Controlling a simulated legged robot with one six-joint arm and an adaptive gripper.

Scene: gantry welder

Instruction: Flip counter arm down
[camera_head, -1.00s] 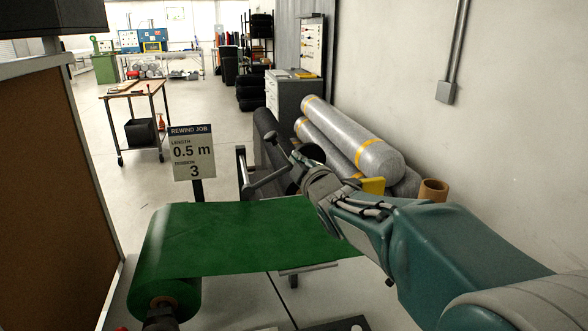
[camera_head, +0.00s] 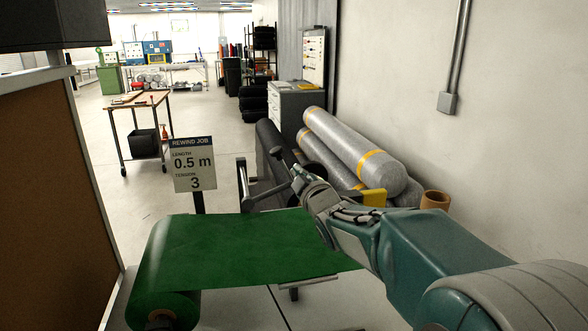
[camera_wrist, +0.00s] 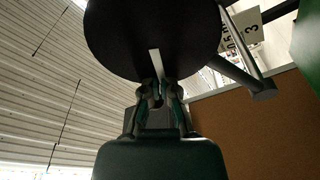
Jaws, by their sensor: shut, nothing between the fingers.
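A grey lever (camera_head: 268,191) with a rounded end, possibly the counter arm, stands beyond the green sheet (camera_head: 230,250) and slants up toward my gripper (camera_head: 298,174). In the head view my gripper is at its upper right end; I cannot tell whether they touch. In the wrist view my gripper (camera_wrist: 160,92) is shut and empty, its tips in front of a large dark round disc (camera_wrist: 120,40) with a pale strip. A grey bar with a blunt end (camera_wrist: 262,94) shows right of the disc. The disc hides what lies behind it.
A rewind job sign (camera_head: 192,165) reading 0.5 m and tension 3 stands left of the lever. Silver rolls (camera_head: 365,160) and a cardboard tube (camera_head: 435,200) lie by the right wall. A brown panel (camera_head: 50,210) bounds the left; open floor lies behind.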

